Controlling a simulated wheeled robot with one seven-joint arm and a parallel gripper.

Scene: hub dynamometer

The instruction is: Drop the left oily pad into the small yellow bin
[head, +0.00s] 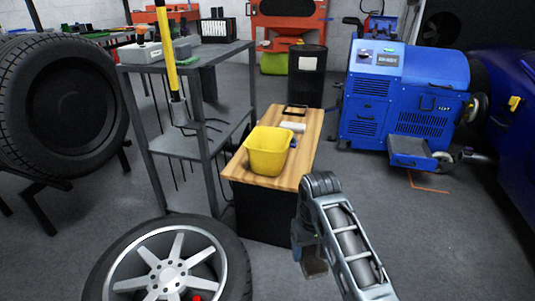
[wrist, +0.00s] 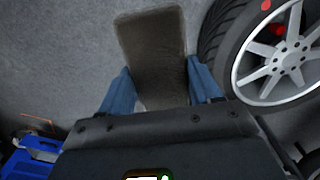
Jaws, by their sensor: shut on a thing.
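The small yellow bin (head: 267,153) stands upright on the wooden top of a dark cabinet in the head view. My gripper (head: 306,246) is low, to the right of the cabinet and below the level of its top. It is shut on a dark brown oily pad (head: 315,268), which hangs from the jaws. In the wrist view the pad (wrist: 152,45) sits between the two blue fingers and sticks out past them over the grey floor. The inside bottom of the bin is partly hidden by its front wall.
The wooden top (head: 303,150) also holds a white roll (head: 293,127). A grey shelf rack (head: 190,146) stands left of the cabinet. A wheel (head: 165,270) is at the front left. A blue machine (head: 400,100) is at the back right. Floor right of my arm is open.

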